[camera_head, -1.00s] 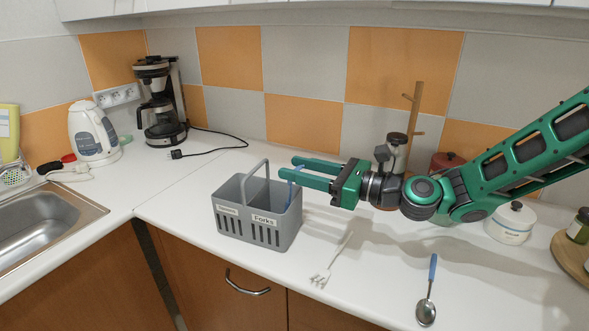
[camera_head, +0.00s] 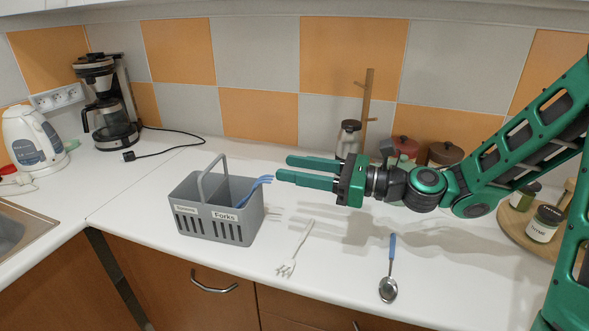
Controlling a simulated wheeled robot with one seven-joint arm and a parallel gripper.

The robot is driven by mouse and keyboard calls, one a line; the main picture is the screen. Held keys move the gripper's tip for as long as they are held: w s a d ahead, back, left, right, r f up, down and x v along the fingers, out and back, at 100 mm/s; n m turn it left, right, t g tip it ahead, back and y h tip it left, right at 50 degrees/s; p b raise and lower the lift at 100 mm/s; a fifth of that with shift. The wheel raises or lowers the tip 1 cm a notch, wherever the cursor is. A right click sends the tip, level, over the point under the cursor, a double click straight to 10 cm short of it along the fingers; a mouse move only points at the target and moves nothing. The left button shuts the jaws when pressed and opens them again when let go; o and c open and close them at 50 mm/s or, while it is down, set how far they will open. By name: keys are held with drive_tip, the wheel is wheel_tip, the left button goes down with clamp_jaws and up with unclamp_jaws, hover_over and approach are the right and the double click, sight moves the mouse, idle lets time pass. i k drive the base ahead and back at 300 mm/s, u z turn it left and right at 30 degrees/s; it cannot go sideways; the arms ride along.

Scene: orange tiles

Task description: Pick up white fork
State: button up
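The white fork (camera_head: 295,250) lies flat on the white counter, right of the grey cutlery basket, with its tines toward the front edge. My gripper (camera_head: 277,168) is open and points left, with a gap between its two green fingers. It is above the counter, behind the fork and close to the right rim of the basket (camera_head: 219,229).
A spoon with a blue handle (camera_head: 389,280) lies right of the fork. Jars and canisters (camera_head: 405,149) and a wooden stand (camera_head: 367,105) are at the back. A coffee maker (camera_head: 107,105) and a kettle (camera_head: 34,140) stand left. The counter around the fork is clear.

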sight(290, 263)
drive_tip(key=k, duration=1)
